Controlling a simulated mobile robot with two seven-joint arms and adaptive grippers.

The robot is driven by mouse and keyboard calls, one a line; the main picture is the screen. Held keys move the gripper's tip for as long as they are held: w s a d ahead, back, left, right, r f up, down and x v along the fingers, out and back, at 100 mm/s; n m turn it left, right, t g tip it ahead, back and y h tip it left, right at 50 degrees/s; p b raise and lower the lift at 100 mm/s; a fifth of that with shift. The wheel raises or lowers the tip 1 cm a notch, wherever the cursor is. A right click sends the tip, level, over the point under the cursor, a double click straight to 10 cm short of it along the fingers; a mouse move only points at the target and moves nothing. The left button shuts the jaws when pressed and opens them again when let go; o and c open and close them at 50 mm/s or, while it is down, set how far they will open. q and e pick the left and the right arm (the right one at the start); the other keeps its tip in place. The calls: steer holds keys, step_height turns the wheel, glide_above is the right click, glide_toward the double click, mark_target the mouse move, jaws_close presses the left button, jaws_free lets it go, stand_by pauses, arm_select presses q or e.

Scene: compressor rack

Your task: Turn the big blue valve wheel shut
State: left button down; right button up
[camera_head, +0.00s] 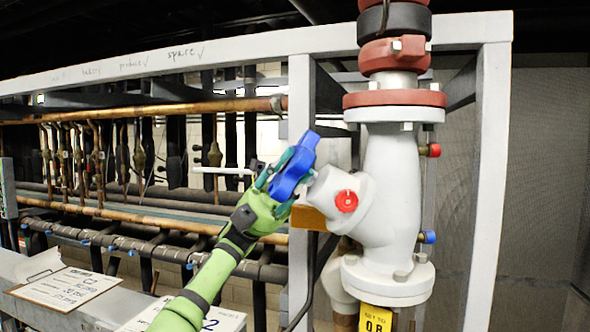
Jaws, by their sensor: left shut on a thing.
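The big blue valve wheel (293,166) sits on a slanted stem at the left side of the large white valve body (392,190). The wheel is tilted, its face turned toward the upper left. My left gripper (276,180) is at the wheel's left side, shut on its rim, with the green arm coming up from the bottom left. The fingers are partly hidden behind the wheel. My right gripper is not in view.
A grey frame post (497,180) stands right of the valve. A yellow tag (375,318) hangs below it. Copper pipes (150,111) run behind on the left. Clipboard papers (66,288) lie at the lower left.

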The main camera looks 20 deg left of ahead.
arm_select(q)
steer(key=c, duration=0.9)
jaws_free()
steer(key=shift+r, duration=0.25)
steer(key=shift+s+d+f, duration=0.1)
steer(key=shift+f, duration=0.15)
